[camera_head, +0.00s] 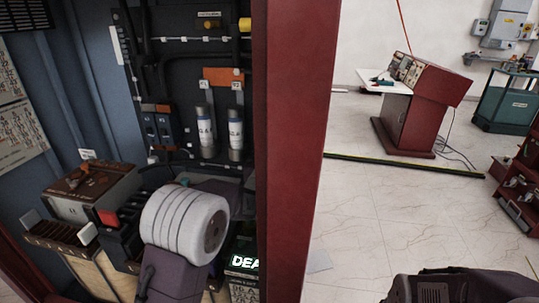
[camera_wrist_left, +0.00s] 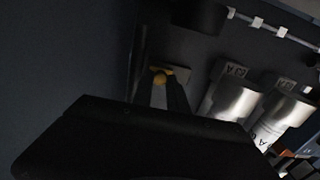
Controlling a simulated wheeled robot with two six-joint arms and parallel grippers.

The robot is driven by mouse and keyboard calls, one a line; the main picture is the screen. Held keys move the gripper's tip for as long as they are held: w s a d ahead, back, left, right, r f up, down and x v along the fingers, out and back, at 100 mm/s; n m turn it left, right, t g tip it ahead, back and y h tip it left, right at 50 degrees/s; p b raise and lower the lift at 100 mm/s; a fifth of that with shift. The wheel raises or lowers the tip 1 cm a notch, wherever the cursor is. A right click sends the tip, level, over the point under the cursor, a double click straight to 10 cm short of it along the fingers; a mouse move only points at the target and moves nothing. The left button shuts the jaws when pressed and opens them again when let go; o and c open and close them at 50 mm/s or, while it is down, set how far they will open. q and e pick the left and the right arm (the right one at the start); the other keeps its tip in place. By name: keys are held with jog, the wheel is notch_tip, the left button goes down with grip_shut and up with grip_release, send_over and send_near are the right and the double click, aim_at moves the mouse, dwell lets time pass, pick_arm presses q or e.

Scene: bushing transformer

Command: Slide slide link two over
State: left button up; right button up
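Inside the open cabinet in the head view, two white labelled cylinders (camera_head: 236,135) stand below an orange plate (camera_head: 222,77). Two narrow blue-and-orange blocks (camera_head: 157,122) sit to their left. I cannot tell which part is slide link two. My left arm reaches into the cabinet and its white ribbed link covers much of the lower panel. The left gripper is hidden there. In the left wrist view, a narrow grey part with a yellow tip (camera_wrist_left: 161,75) shows beyond the dark wrist housing. The silver cylinders (camera_wrist_left: 232,100) are to its right. My right gripper is not in view.
A red cabinet post (camera_head: 290,150) stands close to the right of my left arm. A brown-topped box (camera_head: 92,190) and switch blocks crowd the cabinet's lower left. Open tiled floor and a red console (camera_head: 420,105) are outside to the right.

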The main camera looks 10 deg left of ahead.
pick_arm(q)
jog(key=o, duration=0.4)
jog(key=shift+d, duration=0.25)
jog(key=shift+c, duration=0.2)
jog(key=s, duration=0.9)
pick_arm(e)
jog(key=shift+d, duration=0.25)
pick_arm(q)
jog(key=shift+d, duration=0.1)
